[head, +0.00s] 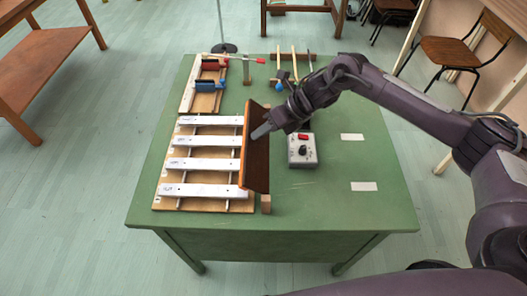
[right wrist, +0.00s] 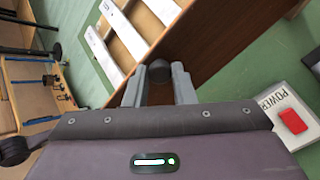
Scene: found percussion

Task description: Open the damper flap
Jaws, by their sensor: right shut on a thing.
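The damper flap (head: 256,170) is a brown wooden board along the right ends of several pale metal bars (head: 205,141). It stands raised on edge, tilted, with its lower edge near a wooden block. My right gripper (head: 262,131) is at the flap's right face. In the right wrist view the flap (right wrist: 225,35) fills the upper middle, and a dark round knob (right wrist: 159,70) sits between the fingers of my right gripper (right wrist: 159,84), which is shut on it. My left gripper is not in view.
A grey box (head: 302,155) with a red switch stands just right of the flap; it reads POWER in the wrist view. A smaller rack with red and blue pieces (head: 207,86) and beaters lie at the back. The green table's (head: 370,215) right side is mostly clear, with two white labels.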

